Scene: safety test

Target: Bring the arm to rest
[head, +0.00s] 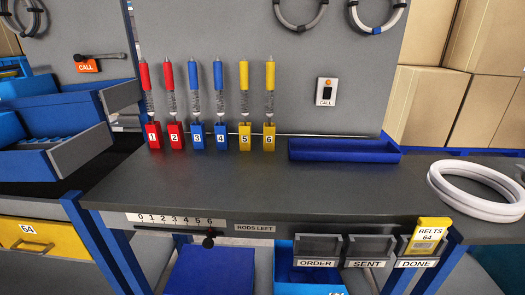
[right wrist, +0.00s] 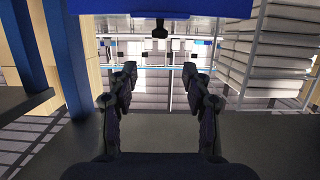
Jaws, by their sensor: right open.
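My right gripper (right wrist: 160,82) shows in the right wrist view with its two dark fingers spread apart. It is open, and nothing is between the fingers. Beyond it I see a blurred background with shelving. Neither gripper nor arm shows in the head view. My left gripper is in neither view.
A dark workbench (head: 240,190) carries numbered red, blue and yellow holders with rods, a blue tray (head: 345,151) and white rings (head: 475,191). Blue bins (head: 50,115) stand at left, cardboard boxes (head: 430,105) at right. The bench's front middle is clear.

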